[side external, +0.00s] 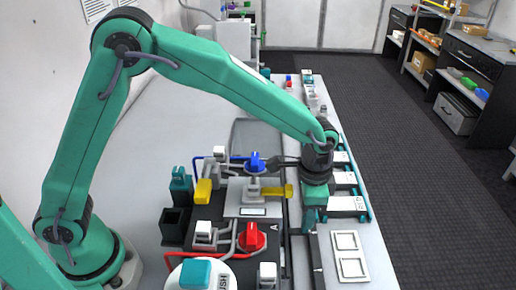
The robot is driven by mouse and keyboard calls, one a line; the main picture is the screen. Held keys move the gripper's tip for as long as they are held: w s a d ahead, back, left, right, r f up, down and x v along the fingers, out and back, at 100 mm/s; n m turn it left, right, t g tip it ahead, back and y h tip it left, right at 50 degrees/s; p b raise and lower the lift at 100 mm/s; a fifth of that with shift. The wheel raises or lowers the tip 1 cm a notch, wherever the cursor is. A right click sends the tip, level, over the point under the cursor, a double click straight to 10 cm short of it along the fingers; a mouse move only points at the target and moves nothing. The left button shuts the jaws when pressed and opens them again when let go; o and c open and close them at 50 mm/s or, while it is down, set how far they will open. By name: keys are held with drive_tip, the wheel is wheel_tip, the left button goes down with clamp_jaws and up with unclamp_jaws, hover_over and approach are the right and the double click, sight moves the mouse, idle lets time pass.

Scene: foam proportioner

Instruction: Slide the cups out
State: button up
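My gripper (312,225) points down over the right part of the bench, beside the valve panel. Its fingers are small and dark here, and I cannot tell whether they are open or shut or touch anything. I cannot make out any cups for certain. Pale slots with teal edges (347,203) lie just right of my gripper, partly hidden by it and my wrist.
A red knob (252,237), a blue knob (255,162) and yellow handles (203,192) stand on the panel to the left. A white round container with a teal top (195,274) is at the front. Two square white frames (347,241) lie flat at the right.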

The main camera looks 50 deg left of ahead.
drive_tip(key=shift+f, duration=1.15)
drive_tip(key=shift+c, duration=0.2)
clamp_jaws()
drive_tip(key=shift+w+a, duration=0.1)
drive_tip(key=w+a, duration=1.8)
drive_tip(key=shift+c, duration=0.3)
unclamp_jaws()
drive_tip(key=shift+a, duration=0.1)
drive_tip(key=shift+o, duration=0.5)
